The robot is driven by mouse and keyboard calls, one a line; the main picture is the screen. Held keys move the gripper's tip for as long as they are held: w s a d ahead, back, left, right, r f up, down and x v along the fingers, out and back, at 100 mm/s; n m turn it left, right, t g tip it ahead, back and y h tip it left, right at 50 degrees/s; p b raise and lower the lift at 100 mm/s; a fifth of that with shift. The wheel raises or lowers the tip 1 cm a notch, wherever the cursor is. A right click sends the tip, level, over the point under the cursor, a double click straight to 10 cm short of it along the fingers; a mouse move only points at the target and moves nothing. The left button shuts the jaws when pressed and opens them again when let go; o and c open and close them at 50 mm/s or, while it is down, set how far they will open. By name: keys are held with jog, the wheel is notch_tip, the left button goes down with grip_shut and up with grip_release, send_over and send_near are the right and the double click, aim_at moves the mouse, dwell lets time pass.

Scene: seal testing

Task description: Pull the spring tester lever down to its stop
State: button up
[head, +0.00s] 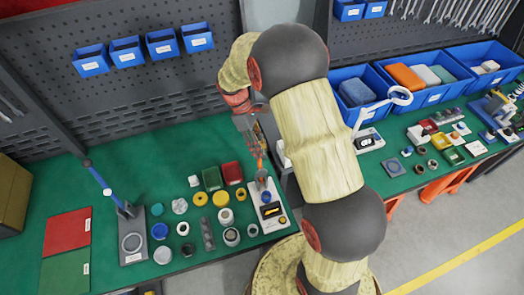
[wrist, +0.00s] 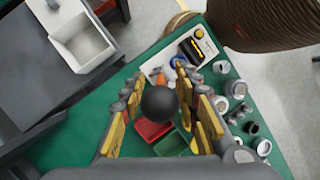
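The spring tester looks to be the white device (head: 268,208) with a dark display and a yellow button, on the green bench below my arm. It also shows at the top of the wrist view (wrist: 203,42). My gripper (head: 260,162) is above the tester's back end, its fingers pointing down. In the wrist view my gripper (wrist: 160,78) has its fingers apart, with a black ball (wrist: 159,103) between them. The ball looks like the lever's knob. I see no clear grip on it, and contact with the fingers is uncertain. The lever's shaft is hidden.
Rings and caps (head: 200,198) stand left of the tester, with a green tray (head: 212,178) and a red tray (head: 232,173) behind. A blue-handled lever device (head: 132,238) stands further left. Blue bins (head: 432,95) and another white device (head: 368,140) are at right.

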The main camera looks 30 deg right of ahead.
jog(key=shift+x, duration=0.95)
jog(key=shift+c, duration=1.2)
grip_shut()
